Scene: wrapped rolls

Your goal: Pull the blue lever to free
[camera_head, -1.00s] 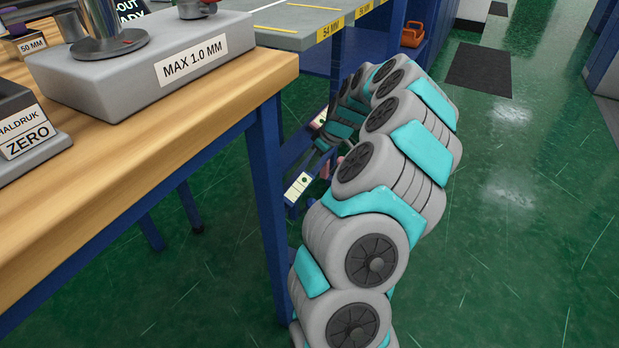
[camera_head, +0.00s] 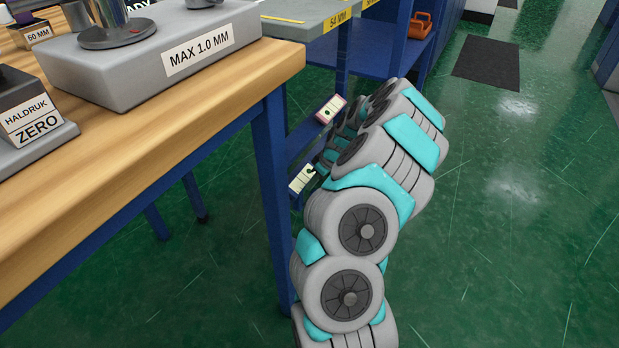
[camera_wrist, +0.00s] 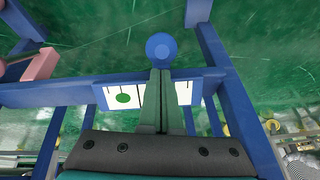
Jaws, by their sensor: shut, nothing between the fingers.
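A round blue knob (camera_wrist: 161,48), which looks like the end of the blue lever, shows just beyond my fingertips in the wrist view. My gripper (camera_wrist: 160,75) is shut and empty, its two fingers side by side. The fingertips overlap the knob's lower edge in the picture; I cannot tell whether they touch it. Behind the fingers is a white label plate (camera_wrist: 122,97) with a green dot and black marks, on a blue rail. The plate also shows in the head view (camera_head: 301,178). There my arm hides the lever and most of my gripper.
A pink block (camera_wrist: 42,65) sits at the left in the wrist view. A pink-edged plate (camera_head: 330,109) is on the blue frame under the far bench. A wooden table (camera_head: 150,150) with a blue leg (camera_head: 271,190) stands left of my arm. Green floor is open at right.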

